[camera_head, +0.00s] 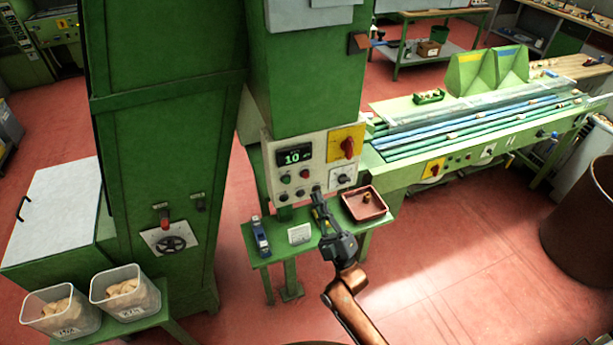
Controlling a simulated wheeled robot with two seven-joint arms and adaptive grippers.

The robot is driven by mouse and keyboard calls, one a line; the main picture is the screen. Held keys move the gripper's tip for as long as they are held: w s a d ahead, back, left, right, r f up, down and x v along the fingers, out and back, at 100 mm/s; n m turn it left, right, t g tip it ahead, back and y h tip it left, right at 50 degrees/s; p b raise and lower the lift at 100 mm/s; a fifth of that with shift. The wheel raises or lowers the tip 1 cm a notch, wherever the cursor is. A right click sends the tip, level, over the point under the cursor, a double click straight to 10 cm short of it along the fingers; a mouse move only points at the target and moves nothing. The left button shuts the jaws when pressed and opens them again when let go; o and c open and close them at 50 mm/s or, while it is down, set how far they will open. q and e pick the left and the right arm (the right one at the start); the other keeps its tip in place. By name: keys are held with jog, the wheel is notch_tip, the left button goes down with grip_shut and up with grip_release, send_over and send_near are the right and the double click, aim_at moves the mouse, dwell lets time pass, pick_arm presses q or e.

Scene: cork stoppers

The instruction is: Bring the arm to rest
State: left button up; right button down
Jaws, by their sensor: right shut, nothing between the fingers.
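My right gripper (318,200) is shut and empty. It is in front of the control panel (314,165) of the green machine, above the small green shelf, with its tips close to the panel's lower edge. I cannot tell whether the tips touch the panel. My right arm reaches up to it from the bottom of the picture. The panel has a display reading 10, several buttons and a red rotary switch (347,147) on a yellow plate. My left gripper is not in view.
The small green shelf (257,262) holds a red tray (376,213) with a small cork-coloured piece, a white card (299,234) and a blue-and-white device (260,237). Two clear bins (125,291) of corks stand at lower left. A conveyor (470,140) lies right, a brown drum (580,235) at far right.

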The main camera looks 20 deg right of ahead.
dwell(0.6)
jog(key=w+d+f+m+g+h, duration=0.1)
jog(key=w+f+m+g, duration=0.15)
jog(key=f, duration=1.05)
jog(key=w+d+f+m+g+h, duration=0.15)
jog(key=f+g, duration=0.25)
jog(key=f, duration=1)
jog(key=s+d+f+m+g+h, duration=0.1)
jog(key=s+f+g, duration=0.25)
jog(key=f, duration=0.75)
jog(key=s+d+f+m+g+h, duration=0.15)
jog(key=s+f, duration=0.25)
jog(key=f, duration=0.8)
jog(key=s+d+f+m+g, duration=0.2)
jog(key=s+f+g, duration=0.3)
jog(key=s+f, duration=0.75)
jog(key=s+d+f+m+g, duration=0.1)
jog(key=s+f+g, duration=0.2)
jog(key=s, duration=0.9)
jog(key=s+d+f+m+g+h, duration=0.1)
jog(key=s+f+m+g, duration=0.1)
jog(key=s+f, duration=0.7)
jog(key=s+d+f+m+g, duration=0.2)
jog(key=s+f, duration=0.4)
jog(key=s, duration=0.8)
jog(key=shift+s+f+g+h, duration=0.3)
jog(key=shift+f+g+h, duration=0.1)
jog(key=shift+g, duration=0.45)
